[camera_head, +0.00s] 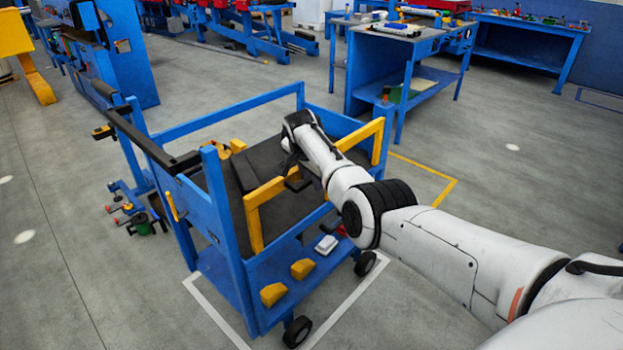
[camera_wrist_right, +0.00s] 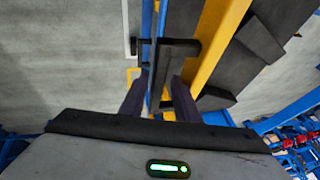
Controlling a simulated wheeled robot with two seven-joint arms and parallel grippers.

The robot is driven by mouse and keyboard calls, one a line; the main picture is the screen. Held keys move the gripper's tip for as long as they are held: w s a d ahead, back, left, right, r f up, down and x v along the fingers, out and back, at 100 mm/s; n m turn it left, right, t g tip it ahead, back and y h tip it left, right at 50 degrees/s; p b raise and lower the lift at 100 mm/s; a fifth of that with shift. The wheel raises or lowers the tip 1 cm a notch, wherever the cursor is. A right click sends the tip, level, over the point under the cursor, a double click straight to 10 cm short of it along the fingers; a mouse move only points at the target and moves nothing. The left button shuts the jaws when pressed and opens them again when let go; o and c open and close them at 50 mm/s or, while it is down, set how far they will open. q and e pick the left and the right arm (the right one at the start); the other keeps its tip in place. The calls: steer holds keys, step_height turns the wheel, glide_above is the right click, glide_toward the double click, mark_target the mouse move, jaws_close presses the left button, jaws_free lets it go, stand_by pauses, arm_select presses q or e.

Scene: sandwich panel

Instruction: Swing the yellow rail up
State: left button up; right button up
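The yellow rail (camera_head: 267,193) runs along the right-hand long side of a blue cart (camera_head: 226,248). One end piece bends down toward the blue edge; its middle is hidden behind my right arm. In the right wrist view the yellow rail (camera_wrist_right: 214,45) lies to the right of my right gripper (camera_wrist_right: 160,98). A dark cross piece (camera_wrist_right: 165,47) lies beyond the fingertips and reaches the rail. I cannot tell whether either finger touches anything. My left gripper is not in view.
The cart's dark deck (camera_head: 218,183) carries yellow and dark blocks. Yellow blocks (camera_head: 303,268) and a white item (camera_head: 326,244) lie on its lower shelf. A blue workbench (camera_head: 408,45) stands behind. The floor to the right of the cart is clear.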

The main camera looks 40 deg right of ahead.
steer(key=p+v, duration=0.2)
steer(key=v, duration=0.8)
steer(key=shift+s+r, duration=0.1)
stand_by(0.5)
steer(key=s+a+f+n, duration=0.3)
steer(key=s+f+n, duration=0.1)
steer(key=s+f, duration=0.4)
steer(key=s+a+f+n, duration=0.2)
steer(key=s+f+n, duration=0.3)
steer(key=s+f, duration=0.3)
steer(key=s+a+r+n+y, duration=0.15)
steer(key=s+a+n, duration=0.45)
steer(key=s, duration=0.6)
steer(key=s+a+n+y, duration=0.3)
steer(key=s+a, duration=0.5)
steer(key=s, duration=0.5)
steer(key=w+a+f+t+y, duration=0.1)
steer(key=w+a+f+t, duration=0.1)
steer(key=f, duration=0.4)
steer(key=w+a+f+t+y, duration=0.1)
steer(key=w+a+f+t, duration=0.1)
steer(key=f, duration=0.4)
steer(key=shift+a+t, duration=0.4)
steer(key=shift+t, duration=0.1)
